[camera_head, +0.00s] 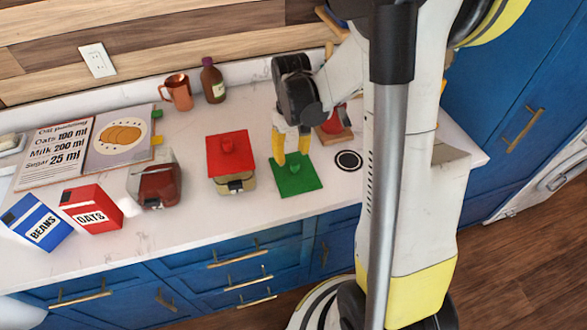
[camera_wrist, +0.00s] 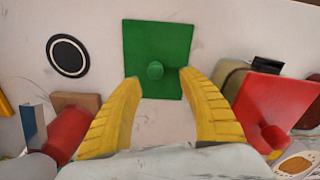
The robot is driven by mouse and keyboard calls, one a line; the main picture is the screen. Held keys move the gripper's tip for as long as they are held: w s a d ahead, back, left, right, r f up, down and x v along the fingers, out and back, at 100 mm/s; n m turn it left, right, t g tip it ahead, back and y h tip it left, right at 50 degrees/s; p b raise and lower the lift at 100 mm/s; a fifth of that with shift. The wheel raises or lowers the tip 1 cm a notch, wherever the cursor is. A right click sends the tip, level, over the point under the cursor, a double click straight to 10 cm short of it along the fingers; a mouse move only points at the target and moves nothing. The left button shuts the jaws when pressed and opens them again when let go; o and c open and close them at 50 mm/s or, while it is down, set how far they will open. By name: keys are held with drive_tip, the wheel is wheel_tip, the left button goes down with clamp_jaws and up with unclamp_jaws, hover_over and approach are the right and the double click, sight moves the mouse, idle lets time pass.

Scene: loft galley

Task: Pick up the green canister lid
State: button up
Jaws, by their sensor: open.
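The green canister lid (camera_head: 294,175) is a flat square with a small round knob, lying on the white counter near its front edge. In the wrist view the lid (camera_wrist: 157,45) is ahead of my fingertips, with its knob between the two finger lines. My gripper (camera_head: 292,160) points down over the lid. Its two yellow fingers are apart and nothing is between them; the wrist view shows the same open gripper (camera_wrist: 160,84). I cannot tell whether the fingertips touch the lid.
A canister with a red lid (camera_head: 231,154) stands close left of the green lid. A black-and-white round disc (camera_head: 348,160) lies to the right. A copper mug (camera_head: 177,92) and brown bottle (camera_head: 212,80) are behind.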

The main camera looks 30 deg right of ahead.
sight(295, 164)
drive_tip(key=f, duration=0.2)
drive_tip(key=f+b, duration=0.1)
drive_tip(key=f, duration=0.1)
drive_tip(key=f+b, duration=0.1)
drive_tip(key=f, duration=0.1)
drive_tip(key=shift+s+d+f, duration=0.15)
drive_tip(key=shift+s+d, duration=0.1)
drive_tip(key=shift+d, duration=0.1)
clamp_jaws()
